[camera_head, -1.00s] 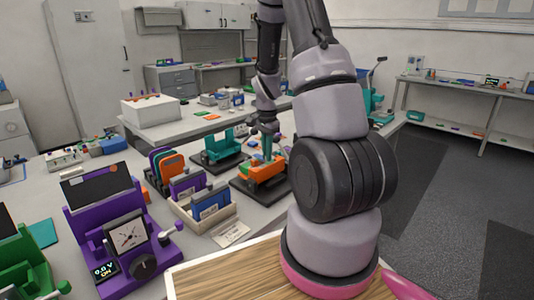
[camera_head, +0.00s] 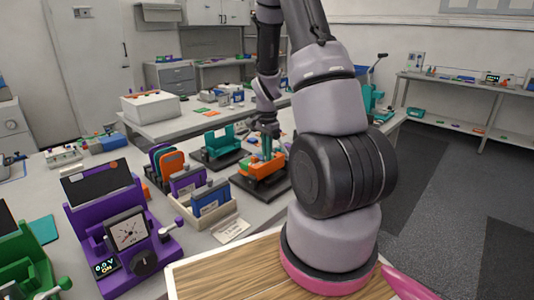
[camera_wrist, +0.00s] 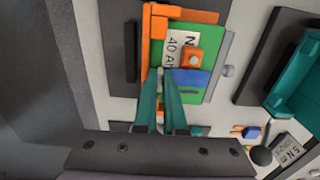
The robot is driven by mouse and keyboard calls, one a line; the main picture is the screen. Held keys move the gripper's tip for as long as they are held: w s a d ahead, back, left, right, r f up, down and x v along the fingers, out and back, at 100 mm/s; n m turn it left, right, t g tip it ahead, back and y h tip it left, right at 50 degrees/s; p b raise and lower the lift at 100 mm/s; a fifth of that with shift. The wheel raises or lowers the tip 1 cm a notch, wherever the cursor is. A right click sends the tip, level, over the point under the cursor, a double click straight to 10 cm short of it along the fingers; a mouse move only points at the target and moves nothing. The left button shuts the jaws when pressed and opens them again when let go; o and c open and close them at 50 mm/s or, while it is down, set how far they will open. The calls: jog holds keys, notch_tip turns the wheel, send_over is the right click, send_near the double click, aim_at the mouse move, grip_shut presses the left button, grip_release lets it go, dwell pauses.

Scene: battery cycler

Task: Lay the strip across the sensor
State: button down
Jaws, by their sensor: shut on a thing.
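In the wrist view, my gripper (camera_wrist: 160,74) has two teal fingers nearly together, shut on a thin piece that I take to be the strip. The fingers hide most of it, and its ends are hard to make out. The tips are over an orange-framed device with a green board (camera_wrist: 210,62), which I take to be the sensor. It bears a "40 A" label, an orange knob and a blue block (camera_wrist: 190,79). Whether the piece touches the device cannot be told. In the head view, my gripper (camera_head: 268,146) is small, just above the orange device (camera_head: 264,166).
A teal cradle (camera_head: 222,145) on a dark base stands beside the orange device. A pale rack (camera_head: 222,222) with purple and blue cells stands nearer. A purple meter stand (camera_head: 125,225) is at front left. In the wrist view, another teal fixture (camera_wrist: 290,95) is at right.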

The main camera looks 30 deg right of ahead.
jog(key=c, duration=0.9)
grip_release()
notch_tip(320, 180, up, 11)
jog(key=shift+w+f, duration=0.1)
jog(key=shift+f, duration=0.05)
jog(key=s+a+r+n+t+y, duration=0.15)
jog(key=s+a+r, duration=0.25)
jog(key=r, duration=0.4)
jog(key=s+a+r+n+t, duration=0.2)
jog(key=s+a+r+n, duration=0.1)
jog(key=r, duration=0.4)
jog(key=s+a+r+n+t, duration=0.1)
jog(key=s+a+r, duration=0.1)
jog(key=s, duration=0.2)
jog(key=s+a+r+n+t, duration=0.1)
jog(key=s+a+r+n, duration=0.1)
jog(key=s+r, duration=0.1)
jog(key=s+a+r+n+t, duration=0.1)
jog(key=s+a+r+n, duration=0.1)
jog(key=s, duration=0.3)
jog(key=shift+s+a+r+t+y, duration=0.2)
jog(key=shift+s+r+t+y, duration=0.1)
jog(key=shift+s+t, duration=0.1)
